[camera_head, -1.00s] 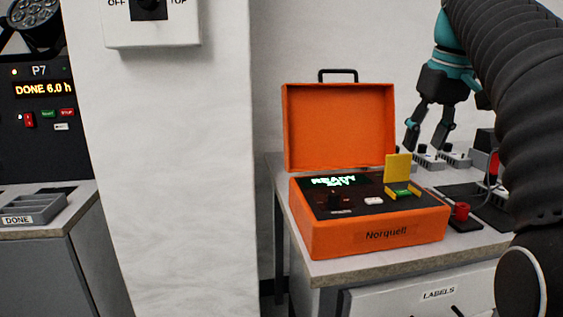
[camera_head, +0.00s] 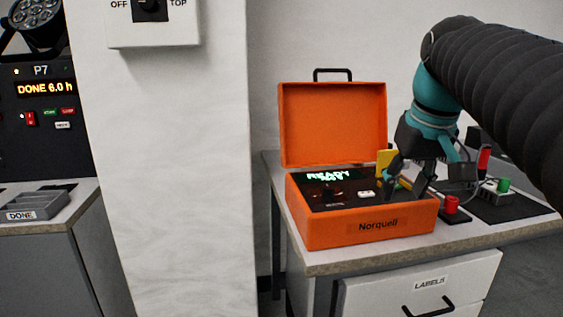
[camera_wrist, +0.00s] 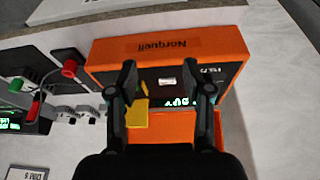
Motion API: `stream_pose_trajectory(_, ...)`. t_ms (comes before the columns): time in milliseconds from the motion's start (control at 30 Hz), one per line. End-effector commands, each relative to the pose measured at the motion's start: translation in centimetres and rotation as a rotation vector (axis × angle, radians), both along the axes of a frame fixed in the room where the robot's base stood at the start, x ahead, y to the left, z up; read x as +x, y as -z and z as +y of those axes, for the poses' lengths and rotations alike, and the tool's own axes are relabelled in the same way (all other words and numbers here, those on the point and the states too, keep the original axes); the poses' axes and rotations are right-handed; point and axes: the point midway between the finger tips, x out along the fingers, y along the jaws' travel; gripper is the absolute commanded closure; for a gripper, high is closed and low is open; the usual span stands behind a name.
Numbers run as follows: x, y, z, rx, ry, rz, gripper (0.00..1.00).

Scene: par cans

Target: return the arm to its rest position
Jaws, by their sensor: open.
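My gripper (camera_head: 408,190) is open and empty. In the head view it hangs from my arm over the right part of the orange Norquell case, in front of the raised yellow flap (camera_head: 384,160). In the wrist view my gripper (camera_wrist: 168,80) has its two fingers apart, with the case's panel seen between them. The orange case (camera_head: 350,232) stands on the bench with its lid (camera_head: 332,125) up. Its display reads READY, with a second line too small to read. The yellow flap (camera_wrist: 137,115) also shows beside the left finger in the wrist view. Whether the fingertips touch the case cannot be told.
A red knob (camera_head: 451,204) and a grey block with red and green plugs (camera_head: 497,190) sit right of the case. A white pillar (camera_head: 165,180) stands left. A tray marked DONE (camera_head: 38,204) and the P7 panel (camera_head: 42,110) are far left. The LABELS drawer (camera_head: 425,285) is below.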

Motion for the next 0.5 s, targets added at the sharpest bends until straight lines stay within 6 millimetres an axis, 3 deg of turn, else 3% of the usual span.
stream_pose_trajectory(500,-11.3,16.9,4.2,0.014,0.087,-0.129,0.5)
